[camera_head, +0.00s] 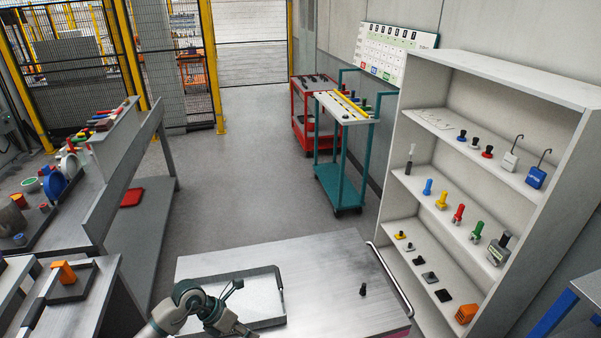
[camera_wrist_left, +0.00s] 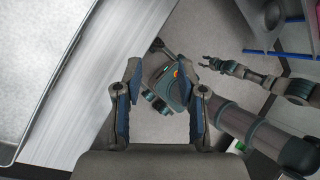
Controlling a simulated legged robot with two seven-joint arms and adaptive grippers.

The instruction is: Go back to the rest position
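My left arm (camera_head: 195,300) comes in at the bottom left of the head view, over the front of the metal-topped table (camera_head: 335,265). In the left wrist view my left gripper (camera_wrist_left: 159,80) has its two fingers apart and nothing between them. The table's edge runs along the left of that view. My right gripper (camera_wrist_left: 203,62) shows small at the upper right of the wrist view. Its fingers look apart and empty, clear of the table. It is not in the head view.
A shallow tray (camera_head: 272,320) and a small dark piece (camera_head: 363,289) are on the table. A white shelf (camera_head: 493,170) with several parts stands at right. Teal (camera_head: 343,185) and red (camera_head: 299,130) carts stand behind. A grey bench (camera_head: 75,215) is at left. The middle floor is clear.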

